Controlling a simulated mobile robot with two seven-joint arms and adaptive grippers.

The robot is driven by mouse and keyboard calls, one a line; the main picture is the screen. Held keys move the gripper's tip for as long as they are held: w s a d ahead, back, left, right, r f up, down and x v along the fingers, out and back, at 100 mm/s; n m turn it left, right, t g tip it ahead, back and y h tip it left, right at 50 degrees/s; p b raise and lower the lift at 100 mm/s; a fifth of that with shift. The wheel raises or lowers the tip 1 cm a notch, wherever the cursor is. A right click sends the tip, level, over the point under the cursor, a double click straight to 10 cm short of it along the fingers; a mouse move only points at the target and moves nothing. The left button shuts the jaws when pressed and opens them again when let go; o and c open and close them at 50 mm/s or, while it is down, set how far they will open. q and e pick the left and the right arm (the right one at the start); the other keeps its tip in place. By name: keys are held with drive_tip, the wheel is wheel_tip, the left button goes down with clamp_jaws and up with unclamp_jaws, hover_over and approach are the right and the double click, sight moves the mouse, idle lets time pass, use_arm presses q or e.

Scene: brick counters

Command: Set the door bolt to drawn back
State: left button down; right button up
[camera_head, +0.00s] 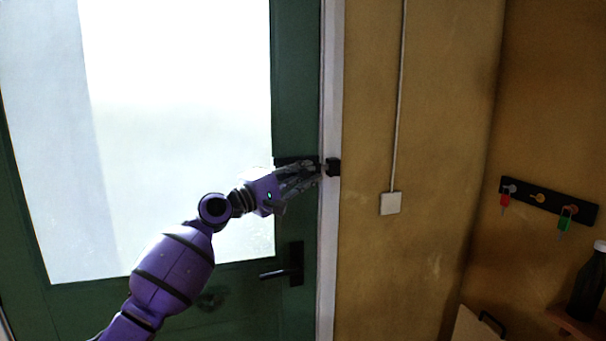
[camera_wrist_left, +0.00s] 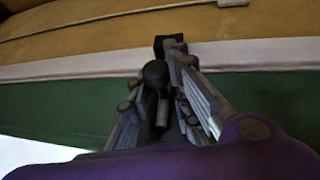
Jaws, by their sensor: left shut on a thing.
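The dark door bolt (camera_head: 284,160) sits on the right edge of the green door (camera_head: 296,80), mostly hidden behind my left gripper in the head view. Its black keeper (camera_head: 333,167) is on the white door frame, and shows in the wrist view too (camera_wrist_left: 169,42). My left gripper (camera_head: 312,170) reaches in from the left and is at the bolt, beside the keeper. In the left wrist view its fingers (camera_wrist_left: 168,82) are shut around the bolt's dark round-ended knob (camera_wrist_left: 155,74). Whether the bolt's rod sits inside the keeper is hidden. My right gripper is not in view.
A black door handle (camera_head: 294,264) is below the bolt. A white switch (camera_head: 390,203) with a cable is on the ochre wall. A key rack (camera_head: 549,201) and a dark bottle (camera_head: 589,283) are at the right. The wall near the bolt is clear.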

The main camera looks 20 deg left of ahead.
use_arm(q)
drive_tip(key=shift+f, duration=0.2)
drive_tip(key=s+a, duration=0.2)
drive_tip(key=a, duration=0.1)
drive_tip(key=shift+f, duration=0.15)
